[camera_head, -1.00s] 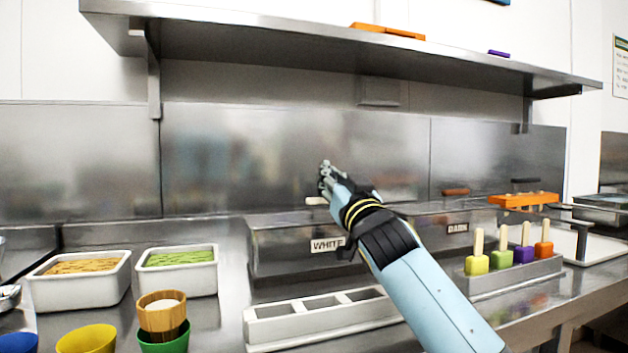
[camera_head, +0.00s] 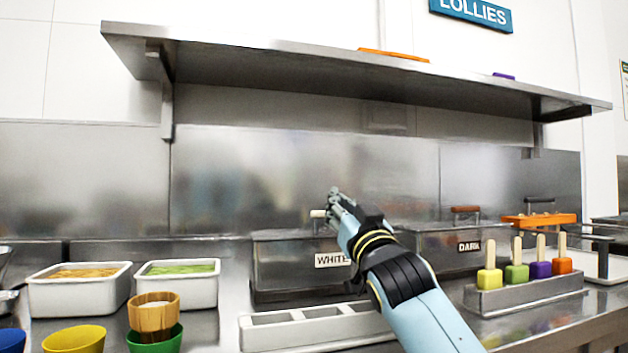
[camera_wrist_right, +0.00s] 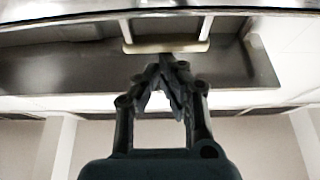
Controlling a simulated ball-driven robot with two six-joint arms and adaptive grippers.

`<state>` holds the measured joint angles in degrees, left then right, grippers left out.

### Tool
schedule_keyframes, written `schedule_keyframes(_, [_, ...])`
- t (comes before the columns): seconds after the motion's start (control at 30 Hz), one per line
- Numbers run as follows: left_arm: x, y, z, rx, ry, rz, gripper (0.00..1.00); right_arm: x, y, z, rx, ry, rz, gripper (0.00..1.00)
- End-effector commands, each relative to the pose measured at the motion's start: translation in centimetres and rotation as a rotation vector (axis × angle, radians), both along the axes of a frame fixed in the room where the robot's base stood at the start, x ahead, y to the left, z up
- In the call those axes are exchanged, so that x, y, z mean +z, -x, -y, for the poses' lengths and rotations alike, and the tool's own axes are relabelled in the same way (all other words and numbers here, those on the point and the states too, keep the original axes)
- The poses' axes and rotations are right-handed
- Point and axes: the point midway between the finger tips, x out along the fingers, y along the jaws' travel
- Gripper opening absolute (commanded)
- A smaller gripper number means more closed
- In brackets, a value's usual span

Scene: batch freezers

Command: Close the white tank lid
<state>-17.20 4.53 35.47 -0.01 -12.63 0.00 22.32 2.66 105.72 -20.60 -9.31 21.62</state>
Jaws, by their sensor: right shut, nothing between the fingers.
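The white tank (camera_head: 282,268) is a metal box with a WHITE label (camera_head: 331,260), in the middle of the counter. Its lid (camera_head: 285,235) looks flat along the tank's top, and I see no gap under it. Its cream handle (camera_head: 318,213) is partly behind my right gripper. The handle (camera_wrist_right: 165,47) is a bar on two posts in the right wrist view. My right gripper (camera_head: 334,192) is shut and empty, its fingertips just above the handle in the head view. I cannot tell whether they touch it. My left gripper is not in view.
The dark tank (camera_head: 425,243) stands to the right, with an orange rack (camera_head: 538,219) and a holder of lollies (camera_head: 525,292) near it. A grey divided tray (camera_head: 262,335) lies in front. Topping pans (camera_head: 80,295) and cups are left. A metal shelf (camera_head: 300,75) hangs above.

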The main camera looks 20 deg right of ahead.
Motion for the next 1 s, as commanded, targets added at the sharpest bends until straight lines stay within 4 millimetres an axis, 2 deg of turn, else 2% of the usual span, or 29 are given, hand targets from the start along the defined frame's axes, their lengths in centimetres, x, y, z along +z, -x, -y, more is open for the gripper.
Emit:
schedule_keyframes(0.1, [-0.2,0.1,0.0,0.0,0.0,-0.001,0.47,-0.6,0.0,0.0,-0.001,-0.001,-0.009,0.0])
schedule_keyframes(0.63, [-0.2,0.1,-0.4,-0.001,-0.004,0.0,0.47,-0.7,0.0,0.1,-0.003,-0.001,-0.016,0.0])
schedule_keyframes(0.77, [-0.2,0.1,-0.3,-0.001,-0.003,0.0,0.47,1.1,0.0,0.1,-0.002,-0.003,-0.009,0.0])
schedule_keyframes(1.0, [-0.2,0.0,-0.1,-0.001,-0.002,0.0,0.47,6.4,0.2,0.0,-0.001,0.001,0.001,0.0])
